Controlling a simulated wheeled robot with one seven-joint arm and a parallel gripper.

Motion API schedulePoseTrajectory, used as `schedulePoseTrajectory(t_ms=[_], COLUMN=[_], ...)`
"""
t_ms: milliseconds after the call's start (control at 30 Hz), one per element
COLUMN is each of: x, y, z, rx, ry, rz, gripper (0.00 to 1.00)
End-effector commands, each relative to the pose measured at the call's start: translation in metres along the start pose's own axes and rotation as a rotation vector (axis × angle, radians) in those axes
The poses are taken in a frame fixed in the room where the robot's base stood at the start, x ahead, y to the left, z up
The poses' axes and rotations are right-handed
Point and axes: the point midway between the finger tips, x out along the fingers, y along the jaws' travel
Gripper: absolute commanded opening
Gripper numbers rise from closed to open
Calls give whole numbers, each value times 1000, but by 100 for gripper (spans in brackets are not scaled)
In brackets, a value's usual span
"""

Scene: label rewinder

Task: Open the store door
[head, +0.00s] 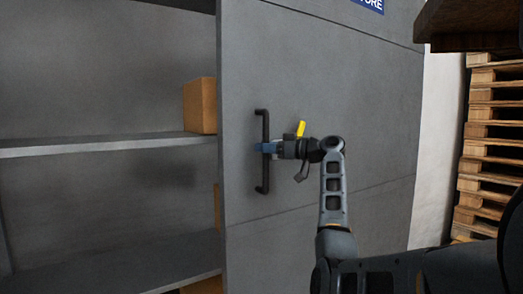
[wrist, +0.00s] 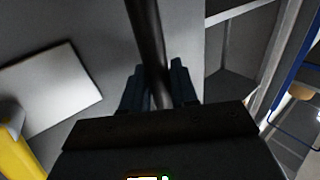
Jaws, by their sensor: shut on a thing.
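The store door (head: 335,90) is a large grey panel with a blue sign (head: 372,3) at its top right. Open shelving shows to the left of its edge. A dark vertical bar handle (head: 264,179) is on the door near that edge. My gripper (head: 266,148) is shut on the middle of the handle, reaching in from the right. In the wrist view the handle (wrist: 146,32) passes between the fingers of my gripper (wrist: 158,85).
Grey shelves (head: 90,146) lie left of the door, with a brown box (head: 200,105) by its edge. Stacked wooden pallets (head: 490,145) stand at the right. A brown ledge (head: 470,20) juts in at the top right.

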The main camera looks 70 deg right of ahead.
Motion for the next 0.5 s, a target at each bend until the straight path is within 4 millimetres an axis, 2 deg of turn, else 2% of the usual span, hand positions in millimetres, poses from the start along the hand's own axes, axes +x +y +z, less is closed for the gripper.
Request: schedulePoseTrajectory(t_ms=[233,267,433,500], x=[2,2,1,1], y=[0,0,0,0], z=[-1,-1,-1,-1], rx=[-1,-1,-1,-1], ry=[0,0,0,0], rz=[4,4,3,3], gripper=[0,30,46,47])
